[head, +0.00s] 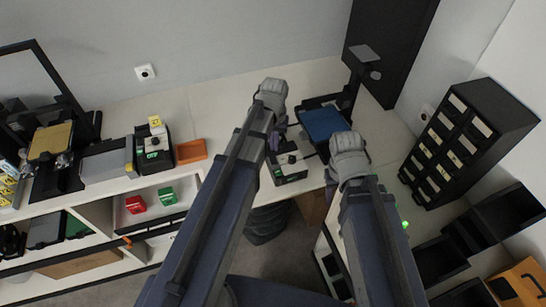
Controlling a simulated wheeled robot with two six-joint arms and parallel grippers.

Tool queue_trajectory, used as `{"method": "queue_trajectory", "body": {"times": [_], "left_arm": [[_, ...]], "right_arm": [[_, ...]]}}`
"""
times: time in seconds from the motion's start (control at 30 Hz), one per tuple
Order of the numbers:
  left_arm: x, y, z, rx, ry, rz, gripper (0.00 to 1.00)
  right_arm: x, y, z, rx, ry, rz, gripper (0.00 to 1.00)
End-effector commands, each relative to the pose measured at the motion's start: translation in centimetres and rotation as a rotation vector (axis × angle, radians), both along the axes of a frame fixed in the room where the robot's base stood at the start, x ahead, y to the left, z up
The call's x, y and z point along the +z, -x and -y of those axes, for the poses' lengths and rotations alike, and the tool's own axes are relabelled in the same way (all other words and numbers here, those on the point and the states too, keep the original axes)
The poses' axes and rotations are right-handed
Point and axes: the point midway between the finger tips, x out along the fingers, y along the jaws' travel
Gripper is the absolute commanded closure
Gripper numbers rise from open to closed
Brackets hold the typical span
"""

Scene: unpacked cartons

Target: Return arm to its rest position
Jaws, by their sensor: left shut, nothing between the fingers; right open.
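My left arm reaches up the middle of the head view, and its gripper (277,137) is in front of the worktable, just above a small black device (290,168) in the picture. The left gripper is shut and empty. My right arm stands to its right, with its gripper (335,180) by the table's right part, below a machine with a blue plate (325,122). The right gripper is open and empty. The wrists hide much of both grippers' fingers.
The white worktable (225,110) runs along the wall. An orange tray (191,151) and a black device with a yellow-topped block (155,150) stand left. Red (136,204) and green (166,195) boxes sit on a shelf. A black drawer cabinet (465,142) stands right.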

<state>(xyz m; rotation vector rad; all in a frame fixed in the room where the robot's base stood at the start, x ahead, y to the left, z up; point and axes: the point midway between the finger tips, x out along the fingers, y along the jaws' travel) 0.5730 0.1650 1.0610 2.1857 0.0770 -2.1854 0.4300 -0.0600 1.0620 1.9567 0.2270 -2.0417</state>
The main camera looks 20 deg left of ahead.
Motion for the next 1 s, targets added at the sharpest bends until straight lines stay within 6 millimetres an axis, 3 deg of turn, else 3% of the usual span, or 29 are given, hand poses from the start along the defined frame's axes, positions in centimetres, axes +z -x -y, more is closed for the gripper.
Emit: {"method": "queue_trajectory", "body": {"times": [0.17,0.23,0.4,0.6,0.73,1.0], "left_arm": [[-0.3,0.2,0.2,-0.006,-0.001,-0.001,1.00],[-1.0,1.5,1.3,-0.035,-0.007,-0.004,1.00],[-3.8,7.5,6.2,-0.197,-0.045,-0.024,1.00],[-5.8,13.0,9.7,-0.356,-0.088,-0.040,1.00],[-6.1,14.4,10.4,-0.399,-0.102,-0.045,1.00],[-6.0,14.4,10.5,-0.404,-0.104,-0.046,1.00]], "right_arm": [[-0.3,0.0,0.0,0.000,0.000,0.000,0.50],[-1.0,0.0,0.0,0.000,0.000,0.000,0.50],[-3.9,0.0,0.0,0.002,0.000,0.000,0.50],[-5.9,0.0,0.0,0.003,0.001,0.000,0.50],[-6.2,0.0,0.0,0.004,0.001,0.000,0.50],[-6.1,0.0,0.0,0.004,0.001,0.000,0.50]]}}
